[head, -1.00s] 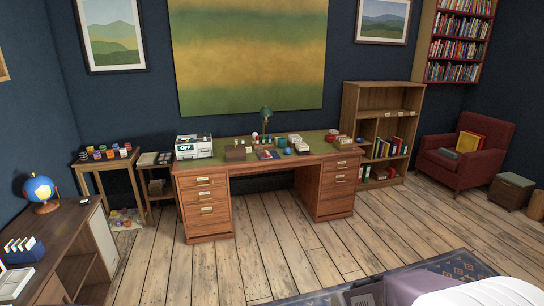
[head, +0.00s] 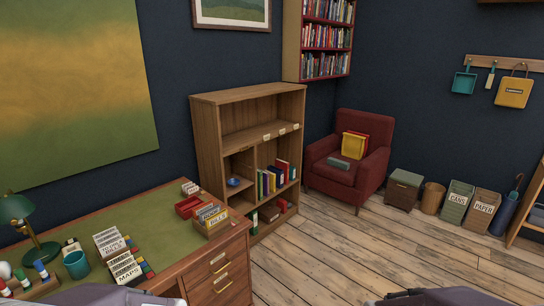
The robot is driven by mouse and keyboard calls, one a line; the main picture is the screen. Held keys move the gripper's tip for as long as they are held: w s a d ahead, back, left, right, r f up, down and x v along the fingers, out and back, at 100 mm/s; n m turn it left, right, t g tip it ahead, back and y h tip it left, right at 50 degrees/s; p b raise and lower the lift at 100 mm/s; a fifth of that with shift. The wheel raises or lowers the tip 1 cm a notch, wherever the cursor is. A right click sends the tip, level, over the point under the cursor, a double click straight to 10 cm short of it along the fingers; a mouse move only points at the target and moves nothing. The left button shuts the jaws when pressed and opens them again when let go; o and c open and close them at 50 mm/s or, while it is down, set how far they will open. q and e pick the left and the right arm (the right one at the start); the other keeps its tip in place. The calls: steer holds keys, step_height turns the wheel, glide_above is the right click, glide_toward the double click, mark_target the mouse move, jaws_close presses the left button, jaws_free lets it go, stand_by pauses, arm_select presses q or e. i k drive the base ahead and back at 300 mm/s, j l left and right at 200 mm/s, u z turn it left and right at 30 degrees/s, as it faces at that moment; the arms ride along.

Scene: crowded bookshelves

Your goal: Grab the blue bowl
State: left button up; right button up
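A small blue bowl (head: 233,182) sits in the left compartment of the wooden bookcase (head: 202,140), on the middle level. It looks upright, and it is small in the view. Neither of my grippers shows in the head view. Only grey parts of my own body show along the bottom edge, well apart from the bowl.
The green-topped desk (head: 150,215) stands in front of the bookcase's left side, with a teal cup (head: 76,264), a lamp (head: 17,222) and card boxes (head: 211,219). A red armchair (head: 335,182) stands right of the bookcase. The wooden floor (head: 340,250) right of the desk is clear.

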mark_target(233, 182)
steer(key=i+l+z, duration=0.1)
steer(key=i+z, duration=0.2)
steer(key=i, duration=0.4)
steer(key=i+z, duration=0.3)
steer(key=i, duration=0.35)
steer(key=i+j+z, duration=0.35)
steer(key=i, duration=0.3)
steer(key=i+u, duration=0.4)
steer(key=i, duration=0.2)
steer(key=i+l+u, duration=0.3)
steer(key=i+u, duration=0.8)
steer(key=i, duration=0.15)
